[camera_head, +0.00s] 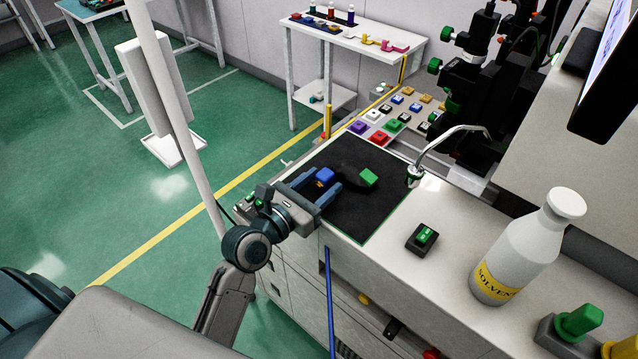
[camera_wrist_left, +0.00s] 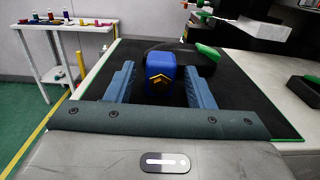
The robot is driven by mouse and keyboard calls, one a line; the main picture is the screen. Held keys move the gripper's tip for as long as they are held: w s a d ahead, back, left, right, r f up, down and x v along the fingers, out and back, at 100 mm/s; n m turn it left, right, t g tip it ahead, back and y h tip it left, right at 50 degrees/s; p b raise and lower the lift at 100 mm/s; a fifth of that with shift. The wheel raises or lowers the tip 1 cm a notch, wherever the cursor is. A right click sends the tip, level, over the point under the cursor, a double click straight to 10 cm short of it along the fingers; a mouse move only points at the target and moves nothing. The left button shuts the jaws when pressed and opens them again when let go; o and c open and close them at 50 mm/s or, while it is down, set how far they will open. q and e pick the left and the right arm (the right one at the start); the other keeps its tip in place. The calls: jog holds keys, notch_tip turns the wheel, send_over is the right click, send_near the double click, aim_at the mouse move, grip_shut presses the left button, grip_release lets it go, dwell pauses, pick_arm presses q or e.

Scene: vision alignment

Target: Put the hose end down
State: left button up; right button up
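A blue block-shaped hose end (camera_head: 325,174) with a yellow arrow mark sits over the black mat (camera_head: 365,217), near its left edge. It also shows in the left wrist view (camera_wrist_left: 160,73). A green block-shaped end (camera_head: 369,177) lies on the mat to its right, with a dark hose faintly visible near both against the black. My left gripper (camera_head: 326,181) is open, with one finger on each side of the blue end. The left wrist view shows gaps between the blue end and both fingers. My right gripper is not in view.
A bent metal spout (camera_head: 447,143) stands right of the mat. A white solvent bottle (camera_head: 520,250) and a green-button switch box (camera_head: 422,238) stand on the counter. Several colored buttons and a black machine (camera_head: 475,85) are behind. The mat's front part is clear.

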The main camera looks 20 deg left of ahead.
pick_arm(q)
jog(key=shift+s+r, duration=0.1)
jog(key=shift+r, duration=0.05)
jog(key=v, duration=1.1)
jog(key=shift+s+a, duration=0.15)
jog(key=shift+s, duration=0.25)
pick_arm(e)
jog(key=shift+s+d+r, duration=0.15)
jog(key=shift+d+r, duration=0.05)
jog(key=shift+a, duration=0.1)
